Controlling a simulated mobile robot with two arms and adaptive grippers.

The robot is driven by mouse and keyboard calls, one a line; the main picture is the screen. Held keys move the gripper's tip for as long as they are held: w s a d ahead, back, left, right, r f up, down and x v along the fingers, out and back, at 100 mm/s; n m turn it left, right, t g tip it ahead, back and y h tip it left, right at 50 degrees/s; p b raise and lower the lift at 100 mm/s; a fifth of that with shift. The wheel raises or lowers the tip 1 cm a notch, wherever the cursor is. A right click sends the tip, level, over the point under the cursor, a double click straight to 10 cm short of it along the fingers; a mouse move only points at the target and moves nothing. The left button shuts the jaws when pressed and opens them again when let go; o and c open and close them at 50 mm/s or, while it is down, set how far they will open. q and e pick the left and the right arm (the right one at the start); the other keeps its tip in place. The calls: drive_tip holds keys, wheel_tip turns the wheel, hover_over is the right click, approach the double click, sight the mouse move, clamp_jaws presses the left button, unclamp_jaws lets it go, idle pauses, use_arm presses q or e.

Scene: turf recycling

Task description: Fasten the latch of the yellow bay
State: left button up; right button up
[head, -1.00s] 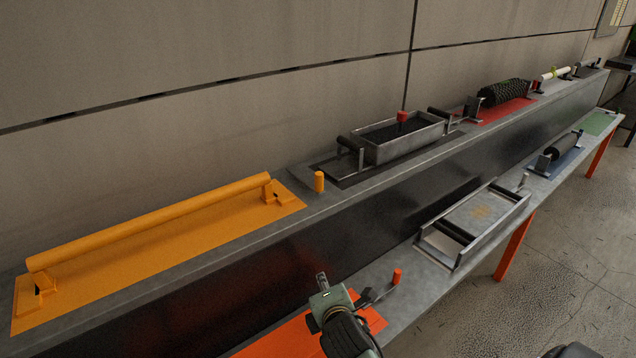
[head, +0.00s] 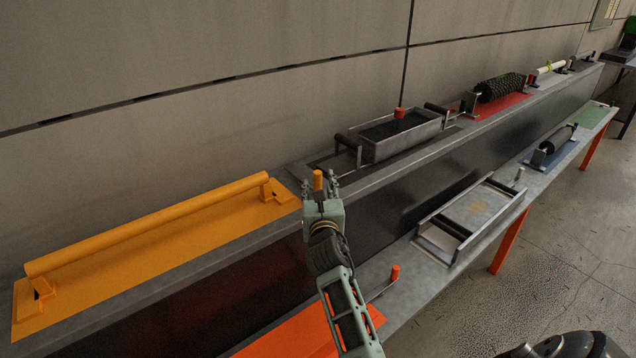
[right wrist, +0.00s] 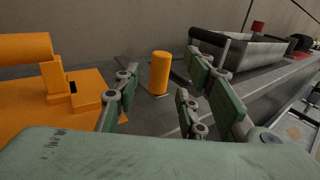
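The yellow bay (head: 262,216) is a yellow-orange plate on the upper shelf at the left. A long yellow roller (head: 150,224) lies across its two brackets. The yellow latch handle (head: 318,179) is a short upright cylinder just right of the plate's right end. It shows whole in the right wrist view (right wrist: 160,72), ahead and between the finger lines. My right gripper (head: 319,188) is open and empty at this handle, with fingers on either side in the picture. I see no clear contact. The handle's foot is hidden in the head view. My left gripper is out of view.
A grey tray (head: 437,131) with a red knob (head: 399,113) stands right of the handle on the same shelf. A lower ledge holds a metal frame (head: 470,228) and an orange handle (head: 395,272). A wall rises behind the shelf.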

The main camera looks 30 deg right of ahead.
drive_tip(key=shift+x, duration=0.9)
drive_tip(key=shift+c, duration=0.4)
clamp_jaws()
